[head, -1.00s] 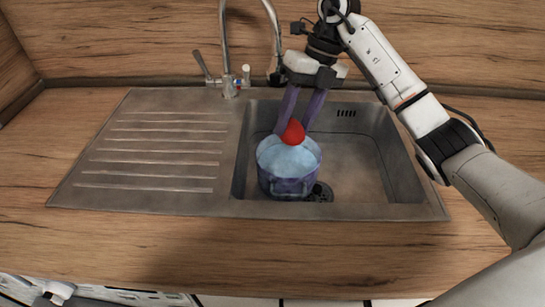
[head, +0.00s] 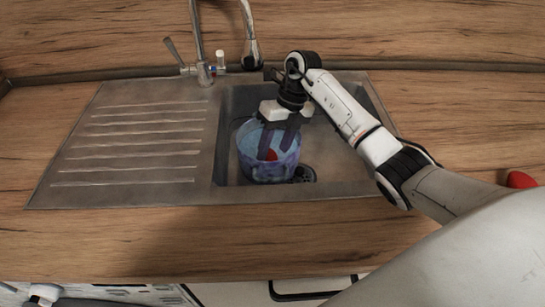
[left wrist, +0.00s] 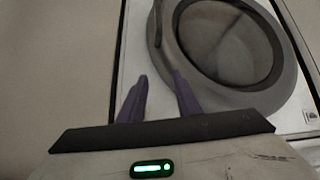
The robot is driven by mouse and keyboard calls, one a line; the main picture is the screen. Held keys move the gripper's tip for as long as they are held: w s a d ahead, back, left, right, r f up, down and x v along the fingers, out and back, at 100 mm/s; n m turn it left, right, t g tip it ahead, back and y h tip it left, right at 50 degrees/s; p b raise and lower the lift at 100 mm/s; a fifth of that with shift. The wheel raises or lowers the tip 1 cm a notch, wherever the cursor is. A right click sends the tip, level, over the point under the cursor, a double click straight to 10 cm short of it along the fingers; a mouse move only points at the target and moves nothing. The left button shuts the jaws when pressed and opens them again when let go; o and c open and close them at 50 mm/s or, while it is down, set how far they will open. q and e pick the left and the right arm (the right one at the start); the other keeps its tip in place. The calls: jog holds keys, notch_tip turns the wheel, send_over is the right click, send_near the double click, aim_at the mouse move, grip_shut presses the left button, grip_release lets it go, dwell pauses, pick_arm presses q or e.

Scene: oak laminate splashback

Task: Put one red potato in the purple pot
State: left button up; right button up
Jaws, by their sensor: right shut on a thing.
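The purple pot (head: 251,162) stands upright in the sink basin, with a pale blue inside. A red potato (head: 271,155) is inside the pot's rim, low between the fingers of my right gripper (head: 274,151). That gripper points down into the pot from above and is shut on the potato. The fingers partly hide the potato, so I cannot tell whether it touches the pot's bottom. My left gripper (left wrist: 161,80) is open and empty in the left wrist view, away from the pot.
The sink (head: 212,150) has a ribbed drainer on the left and a tap (head: 205,72) behind. Another red object (head: 521,180) lies on the right worktop, partly hidden by my right arm. A round-doored appliance (left wrist: 225,42) faces my left gripper.

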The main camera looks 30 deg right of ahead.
jog(key=shift+f, duration=1.1)
jog(key=o, duration=0.9)
jog(key=shift+f, duration=0.1)
jog(key=shift+o, duration=0.2)
jog(key=v, duration=1.2)
